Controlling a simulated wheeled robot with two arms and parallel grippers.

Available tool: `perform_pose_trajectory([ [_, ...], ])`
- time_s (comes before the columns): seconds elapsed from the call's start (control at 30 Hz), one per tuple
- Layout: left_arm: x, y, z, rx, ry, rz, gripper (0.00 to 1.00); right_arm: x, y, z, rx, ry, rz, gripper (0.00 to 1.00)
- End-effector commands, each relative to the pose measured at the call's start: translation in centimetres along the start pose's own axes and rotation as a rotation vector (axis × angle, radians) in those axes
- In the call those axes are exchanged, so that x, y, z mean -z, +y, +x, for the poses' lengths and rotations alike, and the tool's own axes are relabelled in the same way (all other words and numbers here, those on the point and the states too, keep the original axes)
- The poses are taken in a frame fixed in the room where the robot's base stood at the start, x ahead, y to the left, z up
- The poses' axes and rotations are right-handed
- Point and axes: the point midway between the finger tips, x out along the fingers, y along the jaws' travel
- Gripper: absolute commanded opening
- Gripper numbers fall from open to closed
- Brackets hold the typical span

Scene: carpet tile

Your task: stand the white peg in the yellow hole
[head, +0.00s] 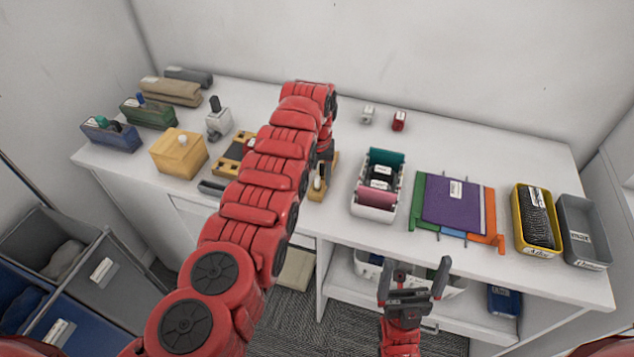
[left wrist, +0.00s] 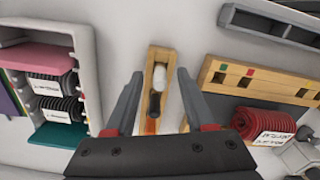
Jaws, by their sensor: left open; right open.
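The white peg (left wrist: 159,77) lies in a narrow wooden tray (left wrist: 149,58) in the left wrist view, with a dark peg (left wrist: 154,104) beside it. The tray also shows in the head view (head: 315,195), partly hidden by my left arm. My left gripper (left wrist: 160,76) is open above the tray, its fingers on either side of it. My right gripper (head: 416,272) is open and empty in front of the table edge.
A wooden box (head: 178,155) and several small bins are at the left. The table's back middle is mostly clear.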

Motion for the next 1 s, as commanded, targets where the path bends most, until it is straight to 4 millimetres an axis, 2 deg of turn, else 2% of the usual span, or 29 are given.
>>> perform_pose_trajectory([
  [0.07,0.01,-0.01,0.01,0.000,0.000,0.000,0.54,0.00,0.00,-0.04,0.000,0.000,0.000,1.00],
  [0.37,0.03,-0.01,-0.02,0.000,0.001,0.000,0.00,-0.01,0.00,-0.04,0.000,0.000,0.000,1.00],
  [1.0,0.15,-0.12,-0.56,-0.001,0.002,-0.001,0.00,-0.04,-0.01,-0.20,0.000,0.000,0.000,1.00],
])
